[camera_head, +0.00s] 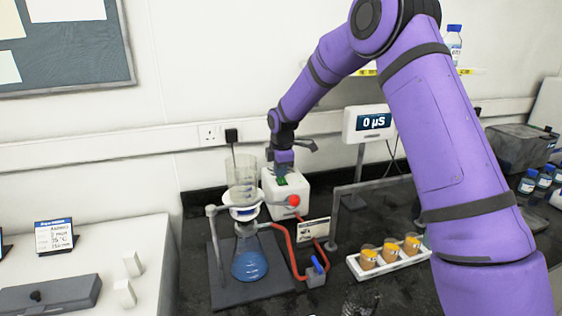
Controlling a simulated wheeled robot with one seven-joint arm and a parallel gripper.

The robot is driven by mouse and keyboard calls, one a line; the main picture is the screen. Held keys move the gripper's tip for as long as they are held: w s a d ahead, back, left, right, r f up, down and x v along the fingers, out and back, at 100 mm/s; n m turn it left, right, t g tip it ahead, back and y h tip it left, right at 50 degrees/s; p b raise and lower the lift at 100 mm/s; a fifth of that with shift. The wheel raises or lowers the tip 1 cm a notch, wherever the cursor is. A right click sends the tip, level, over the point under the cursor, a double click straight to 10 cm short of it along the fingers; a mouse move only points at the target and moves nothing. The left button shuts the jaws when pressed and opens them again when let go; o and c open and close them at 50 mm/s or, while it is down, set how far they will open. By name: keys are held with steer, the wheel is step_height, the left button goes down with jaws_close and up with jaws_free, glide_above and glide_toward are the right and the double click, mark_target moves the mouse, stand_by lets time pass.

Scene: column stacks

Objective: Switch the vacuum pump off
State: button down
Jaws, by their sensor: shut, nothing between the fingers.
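The vacuum pump (289,207) is a white box on the dark bench, behind and right of the glass filter flask. A small green patch, perhaps its switch (281,181), shows on its top. A red round fitting (293,200) is on its front. My gripper (283,171) points down just over the pump's top, close to the green patch. It is shut and empty; whether it touches the pump I cannot tell. The fingertips are small and partly hidden.
The flask (249,259) with blue liquid stands on a dark stand, with a funnel above. A red hose (290,255) runs to a blue-handled valve (317,267). A rack (388,257) of orange-capped jars is right. A "0 µS" display (373,122) stands behind.

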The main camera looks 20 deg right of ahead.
steer(key=shift+f, duration=0.3)
steer(key=shift+w+f+g, duration=0.15)
steer(key=shift+f+g, duration=0.1)
steer(key=shift+g, duration=0.15)
steer(key=shift+s, duration=0.85)
steer(key=shift+r, duration=0.65)
step_height(320, 180, up, 13)
steer(key=s, duration=0.1)
steer(key=shift+s, duration=0.35)
